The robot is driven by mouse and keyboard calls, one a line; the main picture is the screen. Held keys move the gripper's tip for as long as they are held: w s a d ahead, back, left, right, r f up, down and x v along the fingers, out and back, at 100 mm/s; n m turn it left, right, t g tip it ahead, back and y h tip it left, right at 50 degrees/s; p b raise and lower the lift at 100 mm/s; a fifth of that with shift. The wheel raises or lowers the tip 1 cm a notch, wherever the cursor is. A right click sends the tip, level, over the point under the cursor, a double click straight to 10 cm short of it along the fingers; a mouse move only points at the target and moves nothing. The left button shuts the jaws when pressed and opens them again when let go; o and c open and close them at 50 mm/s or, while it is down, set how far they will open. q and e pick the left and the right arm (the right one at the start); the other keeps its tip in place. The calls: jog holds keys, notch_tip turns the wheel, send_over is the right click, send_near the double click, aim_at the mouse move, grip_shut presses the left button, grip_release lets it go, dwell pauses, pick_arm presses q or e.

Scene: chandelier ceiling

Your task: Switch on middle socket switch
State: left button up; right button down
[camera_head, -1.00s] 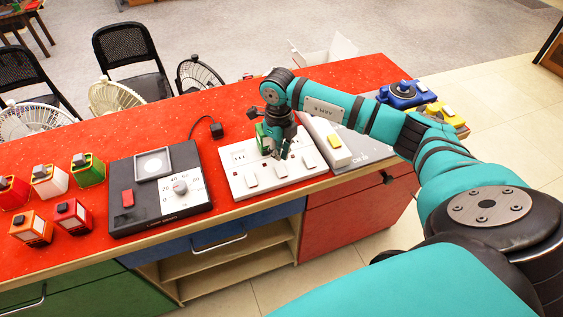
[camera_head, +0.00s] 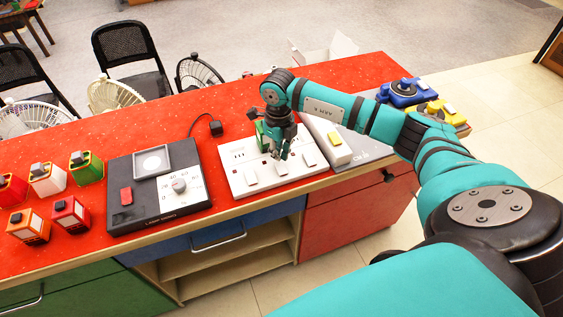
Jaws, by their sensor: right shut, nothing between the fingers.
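The white socket board (camera_head: 237,181) lies on the red counter and has a row of white rocker switches along its front. The left switch (camera_head: 251,178), the middle switch (camera_head: 280,168) and the right switch (camera_head: 309,159) all show. My right gripper (camera_head: 281,157) points down over the board, its fingertips just behind the middle switch. It is shut and empty. I cannot tell whether the fingertips touch the switch. A green plug (camera_head: 261,133) stands at the back of the board, partly hidden by the gripper. My left gripper is not in view.
A dark lamp-dimmer box (camera_head: 150,215) stands left of the board, with several coloured small blocks (camera_head: 47,179) beyond it. A black plug (camera_head: 215,129) lies behind the board.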

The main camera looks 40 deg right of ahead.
aim_at(279, 163)
jog(key=shift+f+b, duration=0.95)
jog(key=shift+f, duration=0.3)
dwell(0.9)
jog(key=shift+r, duration=0.2)
jog(key=shift+r+p, duration=2.35)
jog(key=shift+r, duration=1.05)
